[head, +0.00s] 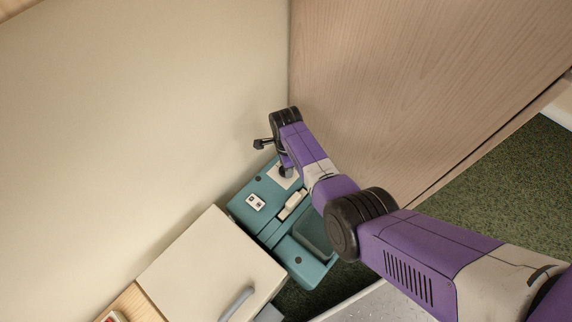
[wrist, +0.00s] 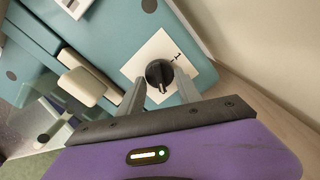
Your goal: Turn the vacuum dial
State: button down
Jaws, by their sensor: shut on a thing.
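The vacuum (head: 254,222) is a teal box standing in the corner between the wall and the wood panel; its teal top also fills much of the wrist view (wrist: 115,40). The dial (wrist: 159,74) is a black round knob with a pointer on a white square plate. My gripper (wrist: 160,90) is over the plate, with its two grey fingers on either side of the dial, shut on it. In the head view the dial is mostly hidden by my gripper (head: 284,170); part of the white plate (head: 281,176) shows beside it.
A cream cabinet (head: 212,268) with a grey handle stands close to the vacuum at lower left. The cream wall (head: 150,120) and the wood panel (head: 400,80) close in behind and to the right. Green carpet (head: 500,190) lies open at right.

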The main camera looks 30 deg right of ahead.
jog(key=c, duration=2.2)
grip_release()
jog(key=shift+d, duration=0.1)
jog(key=c, duration=0.8)
grip_release()
jog(key=shift+c, duration=0.2)
jog(key=shift+r+p, duration=1.8)
jog(key=shift+r, duration=2.1)
